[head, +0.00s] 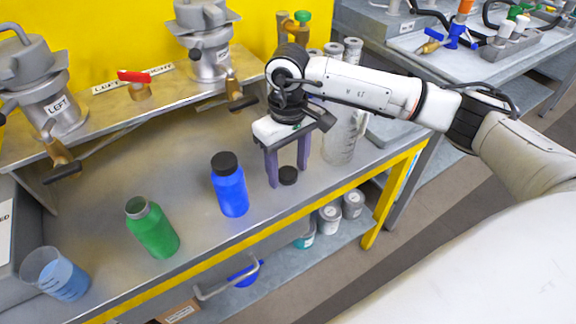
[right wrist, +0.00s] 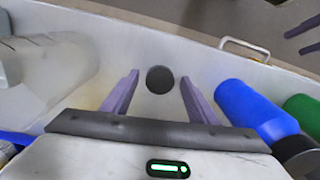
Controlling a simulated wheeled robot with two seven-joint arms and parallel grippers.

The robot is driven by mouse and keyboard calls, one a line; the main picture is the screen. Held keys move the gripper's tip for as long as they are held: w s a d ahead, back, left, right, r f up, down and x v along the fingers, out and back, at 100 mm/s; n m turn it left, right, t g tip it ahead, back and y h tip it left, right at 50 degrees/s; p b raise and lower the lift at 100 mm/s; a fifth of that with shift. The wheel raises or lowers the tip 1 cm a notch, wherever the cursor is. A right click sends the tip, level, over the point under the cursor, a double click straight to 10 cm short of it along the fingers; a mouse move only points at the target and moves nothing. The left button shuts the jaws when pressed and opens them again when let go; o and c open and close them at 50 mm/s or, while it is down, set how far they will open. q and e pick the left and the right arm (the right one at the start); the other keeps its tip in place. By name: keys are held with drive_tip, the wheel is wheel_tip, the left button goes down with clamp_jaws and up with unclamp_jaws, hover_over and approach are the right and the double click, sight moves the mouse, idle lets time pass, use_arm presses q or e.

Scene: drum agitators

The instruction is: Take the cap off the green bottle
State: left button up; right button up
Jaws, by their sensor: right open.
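The green bottle (head: 152,228) stands upright on the metal bench, its neck bare with no cap on it. It also shows at the right edge of the right wrist view (right wrist: 303,112). A small black cap (head: 288,175) lies on the bench to the right of the blue bottle. My right gripper (head: 287,183) is open above the bench, pointing down, with the black cap between and below its fingers. In the right wrist view the cap (right wrist: 160,79) shows between the spread fingers, touching neither.
A blue bottle (head: 229,185) with a black cap stands between the green bottle and my right gripper. A clear jug (head: 341,138) stands close behind the gripper. A beaker of blue liquid (head: 57,274) is at the left front. Metal drum agitators (head: 207,45) line the back.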

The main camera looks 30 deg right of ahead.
sight(288, 173)
wheel_tip(288, 173, up, 12)
idle(0.4)
